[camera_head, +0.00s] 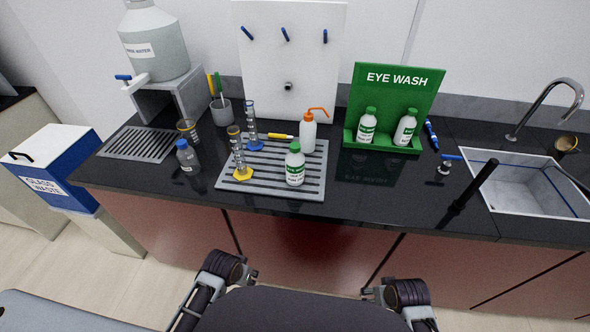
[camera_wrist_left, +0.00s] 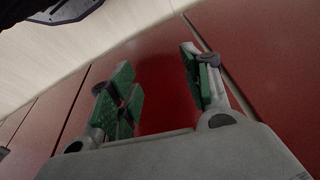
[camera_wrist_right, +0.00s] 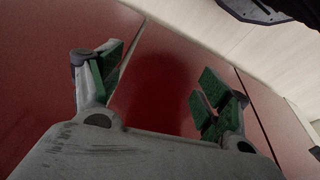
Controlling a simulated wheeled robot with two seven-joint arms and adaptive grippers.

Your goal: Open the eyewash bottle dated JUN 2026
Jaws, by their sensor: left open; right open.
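Three white eyewash bottles with green caps and green-and-white labels show in the head view. One bottle (camera_head: 295,166) stands upright on the grey drain rack. A second bottle (camera_head: 367,127) and a third bottle (camera_head: 405,128) stand in the green EYE WASH holder (camera_head: 391,79). The dates on their labels are too small to read. My left gripper (camera_head: 253,276) is low in front of the counter, open and empty; its green-padded fingers show in the left wrist view (camera_wrist_left: 160,85). My right gripper (camera_head: 369,291) is likewise low, open and empty, also in the right wrist view (camera_wrist_right: 163,82).
On the drain rack (camera_head: 230,190) stand an orange-topped wash bottle (camera_head: 309,133) and two glass cylinders. A small blue-capped bottle (camera_head: 187,157) and a beaker (camera_head: 187,131) are left. A sink (camera_head: 533,185) is right. The counter front right of the rack is clear.

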